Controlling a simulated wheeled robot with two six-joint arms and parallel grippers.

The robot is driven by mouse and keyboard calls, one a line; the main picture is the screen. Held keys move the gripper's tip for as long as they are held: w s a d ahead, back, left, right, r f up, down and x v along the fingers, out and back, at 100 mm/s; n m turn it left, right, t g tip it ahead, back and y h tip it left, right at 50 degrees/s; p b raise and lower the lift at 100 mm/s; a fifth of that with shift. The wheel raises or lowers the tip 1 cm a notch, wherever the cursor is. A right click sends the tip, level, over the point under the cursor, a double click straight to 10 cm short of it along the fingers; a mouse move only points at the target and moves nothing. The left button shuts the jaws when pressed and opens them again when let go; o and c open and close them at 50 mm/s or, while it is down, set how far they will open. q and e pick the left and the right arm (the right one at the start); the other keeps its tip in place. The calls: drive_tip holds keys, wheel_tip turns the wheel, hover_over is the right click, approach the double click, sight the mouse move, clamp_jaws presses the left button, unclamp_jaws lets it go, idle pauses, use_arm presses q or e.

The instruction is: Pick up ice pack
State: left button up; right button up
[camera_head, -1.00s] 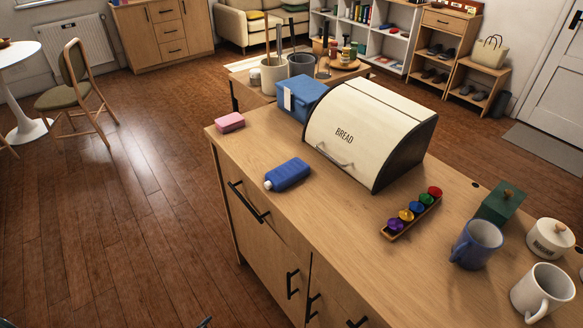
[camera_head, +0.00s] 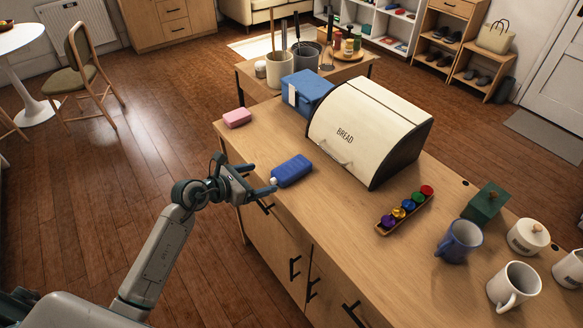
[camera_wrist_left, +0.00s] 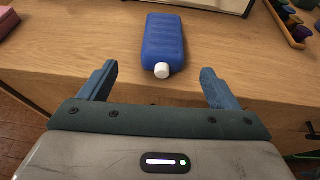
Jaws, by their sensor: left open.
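The ice pack (camera_head: 292,171) is a blue, flat, bottle-shaped pack with a white cap. It lies on the wooden counter (camera_head: 345,215) near its front edge, in front of the bread box. In the left wrist view the ice pack (camera_wrist_left: 164,42) lies ahead, its cap pointing at my gripper. My left gripper (camera_head: 264,178) is open and empty at the counter's front edge, close to the cap end. The left wrist view shows the fingers (camera_wrist_left: 158,84) spread wide on either side of the cap line, apart from the pack. My right gripper is not in view.
A cream bread box (camera_head: 368,131) stands behind the ice pack. A pink block (camera_head: 237,118) lies to the left, a blue box (camera_head: 308,92) behind. A rack of coloured capsules (camera_head: 405,210) and mugs (camera_head: 459,241) stand to the right. Counter around the pack is clear.

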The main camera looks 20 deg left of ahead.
sight(282, 173)
use_arm(q)
drive_tip(key=p+x, duration=0.1)
drive_tip(key=x, duration=0.4)
drive_tip(key=shift+w+d+p, duration=0.4)
drive_tip(key=shift+d+p, duration=0.05)
drive_tip(key=shift+p, duration=0.05)
drive_tip(key=p+x, duration=0.1)
drive_tip(key=x, duration=0.2)
drive_tip(key=shift+d+p, duration=0.15)
drive_tip(key=shift+p, duration=0.15)
drive_tip(key=shift+w+d+f, duration=0.3)
drive_tip(key=shift+w+f, duration=0.05)
drive_tip(key=shift+w, duration=0.05)
drive_tip(key=shift+a, duration=0.1)
drive_tip(key=shift+c, duration=1.3)
drive_tip(key=shift+r, duration=0.1)
drive_tip(key=c, duration=1.1)
